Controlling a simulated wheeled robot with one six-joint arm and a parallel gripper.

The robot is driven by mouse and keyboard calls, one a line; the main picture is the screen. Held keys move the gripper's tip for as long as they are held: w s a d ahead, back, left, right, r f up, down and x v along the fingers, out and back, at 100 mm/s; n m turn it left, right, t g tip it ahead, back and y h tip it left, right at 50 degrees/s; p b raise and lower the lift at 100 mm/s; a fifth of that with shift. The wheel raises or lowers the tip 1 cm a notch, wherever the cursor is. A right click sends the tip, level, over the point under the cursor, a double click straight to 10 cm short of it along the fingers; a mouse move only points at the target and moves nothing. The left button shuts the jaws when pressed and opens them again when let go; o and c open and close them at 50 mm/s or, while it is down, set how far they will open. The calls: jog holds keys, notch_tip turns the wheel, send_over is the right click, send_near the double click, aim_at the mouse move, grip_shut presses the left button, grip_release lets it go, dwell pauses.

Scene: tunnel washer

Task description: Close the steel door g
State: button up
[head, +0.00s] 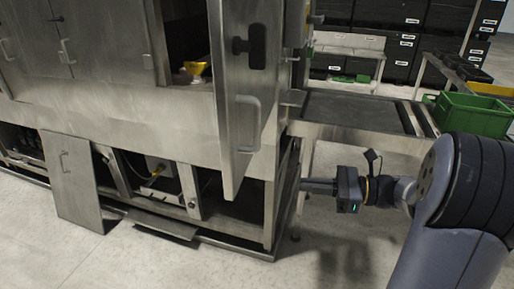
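A steel door (232,85) stands swung open from the washer's upper cabinet, seen at a steep angle. It carries a pale bar handle (247,125) and a black latch (256,46). I cannot read a letter on it. Behind it the upper opening shows a yellow part (195,68) inside. My gripper (303,185) is to the right of the door and lower in the picture, pointing left, near the washer's right end. Its fingers show side-on as one dark bar, so their gap is hidden. It appears apart from the door and holds nothing visible.
A lower panel (75,180) leans out at the left, and a flap (160,224) juts low in front of the washer. A steel conveyor table (345,130) extends right, with a green crate (472,115) at its end. Pale floor in front is clear.

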aim_at(246, 167)
jog(key=shift+w+d+r+y, duration=0.15)
jog(key=shift+w+d+r, duration=0.15)
jog(key=shift+r, duration=0.2)
jog(key=shift+w+d+r+y, duration=0.15)
jog(key=shift+d+r, duration=0.2)
jog(key=shift+r, duration=0.1)
grip_shut()
jog(key=p+x, duration=0.3)
jog(key=x, duration=1)
jog(key=shift+w, duration=0.15)
jog(key=shift+w+a+p, duration=0.1)
jog(key=shift+a+p, duration=0.2)
jog(key=shift+a, duration=0.15)
